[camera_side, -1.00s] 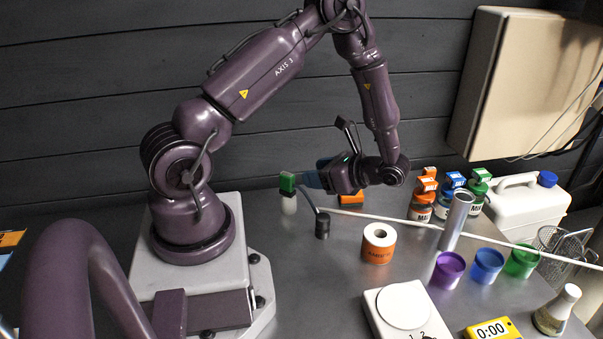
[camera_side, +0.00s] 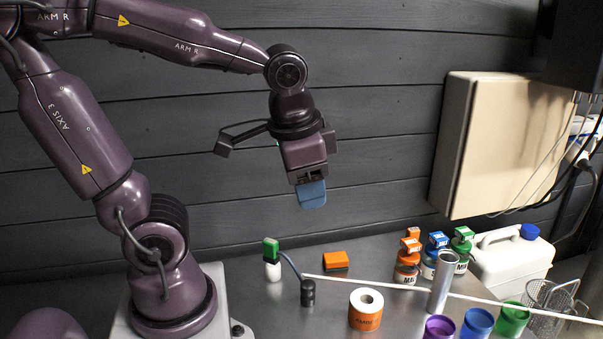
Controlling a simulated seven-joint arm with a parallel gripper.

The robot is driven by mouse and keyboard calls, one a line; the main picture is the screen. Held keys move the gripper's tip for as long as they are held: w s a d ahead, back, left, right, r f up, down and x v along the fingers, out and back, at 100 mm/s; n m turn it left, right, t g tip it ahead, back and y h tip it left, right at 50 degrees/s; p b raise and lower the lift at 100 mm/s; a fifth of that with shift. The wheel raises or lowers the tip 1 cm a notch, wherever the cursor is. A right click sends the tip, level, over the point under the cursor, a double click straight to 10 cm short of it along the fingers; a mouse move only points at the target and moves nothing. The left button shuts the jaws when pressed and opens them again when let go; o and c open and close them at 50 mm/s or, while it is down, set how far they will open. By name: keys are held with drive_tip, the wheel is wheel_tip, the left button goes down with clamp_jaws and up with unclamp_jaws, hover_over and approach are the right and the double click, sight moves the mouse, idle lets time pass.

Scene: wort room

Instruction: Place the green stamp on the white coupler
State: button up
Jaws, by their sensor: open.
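The green stamp (camera_side: 271,246) stands upright on top of the white coupler (camera_side: 273,271), with a dark band between the green part and the white piece. The white coupler stands on the grey bench near the back. My gripper (camera_side: 311,198) is well above the bench, up and to the right of the stamp, pointing down. Its blue fingers are open and hold nothing that I can see. The gap between the fingers is hard to make out from this side.
A black post with a curved blue-grey stem (camera_side: 308,292) stands just right of the coupler. An orange block (camera_side: 336,261) lies behind it. An orange tape roll (camera_side: 366,309), a metal tube (camera_side: 443,282), jars and coloured cups stand to the right. A thin white rod (camera_side: 400,288) crosses the bench.

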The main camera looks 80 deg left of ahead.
drive_tip(key=d+r+t, duration=0.1)
drive_tip(key=s+t+h, duration=0.1)
drive_tip(key=d+r+t, duration=0.1)
drive_tip(key=shift+s+d+r+n+h, duration=0.3)
drive_tip(key=shift+d+r+n+h, duration=0.05)
drive_tip(key=shift+n+h, duration=0.05)
